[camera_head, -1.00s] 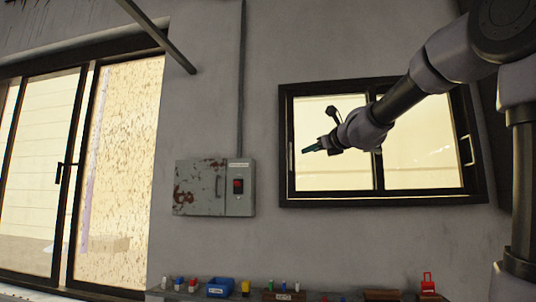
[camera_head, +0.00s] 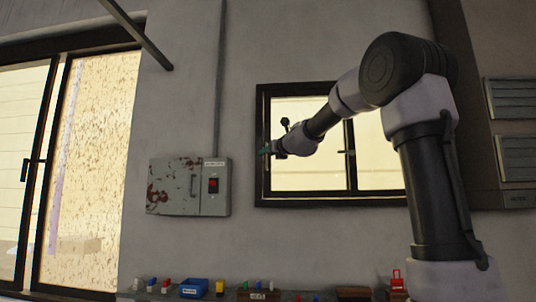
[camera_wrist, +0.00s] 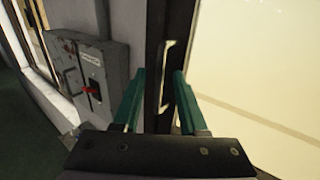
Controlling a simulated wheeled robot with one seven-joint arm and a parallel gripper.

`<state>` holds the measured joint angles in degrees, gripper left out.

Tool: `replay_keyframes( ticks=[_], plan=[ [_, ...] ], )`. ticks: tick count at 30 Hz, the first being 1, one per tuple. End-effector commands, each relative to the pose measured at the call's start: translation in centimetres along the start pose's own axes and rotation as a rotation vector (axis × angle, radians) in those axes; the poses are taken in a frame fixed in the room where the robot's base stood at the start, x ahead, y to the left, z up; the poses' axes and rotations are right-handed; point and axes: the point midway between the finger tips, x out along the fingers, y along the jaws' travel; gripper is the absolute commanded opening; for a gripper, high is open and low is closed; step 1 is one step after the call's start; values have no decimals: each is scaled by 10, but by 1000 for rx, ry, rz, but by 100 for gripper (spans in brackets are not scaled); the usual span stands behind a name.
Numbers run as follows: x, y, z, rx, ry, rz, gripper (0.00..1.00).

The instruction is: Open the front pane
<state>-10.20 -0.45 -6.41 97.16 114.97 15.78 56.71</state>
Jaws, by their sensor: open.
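The window (camera_head: 262,190) has a dark frame and two pale panes side by side. Its left pane (camera_head: 300,175) is partly behind my arm, and a dark upright bar divides it from the right pane (camera_head: 375,165). My gripper (camera_head: 265,151), with green fingers, is at the window's left edge. In the wrist view my gripper (camera_wrist: 159,76) is open and empty. A pale upright handle (camera_wrist: 166,65) on the dark frame edge shows between and just beyond the fingertips. I cannot tell whether the fingers reach it in depth.
A grey, rust-stained switch box (camera_head: 188,187) with a red switch hangs on the wall left of the window. A shelf with small items, including a blue bin (camera_head: 194,288), runs below. A large glazed door (camera_head: 90,170) stands at the far left.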

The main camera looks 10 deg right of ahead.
Motion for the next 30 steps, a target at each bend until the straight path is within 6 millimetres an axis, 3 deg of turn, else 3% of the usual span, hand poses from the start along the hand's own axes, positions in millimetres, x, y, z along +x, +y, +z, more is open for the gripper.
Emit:
replay_keyframes(
  ticks=[8,11,12,30],
  plan=[
    [2,0,0,0,0,0,42],
    [2,0,0,0,0,0,7],
    [2,0,0,0,0,0,0],
    [1,0,0,0,0,0,0]
  ],
)
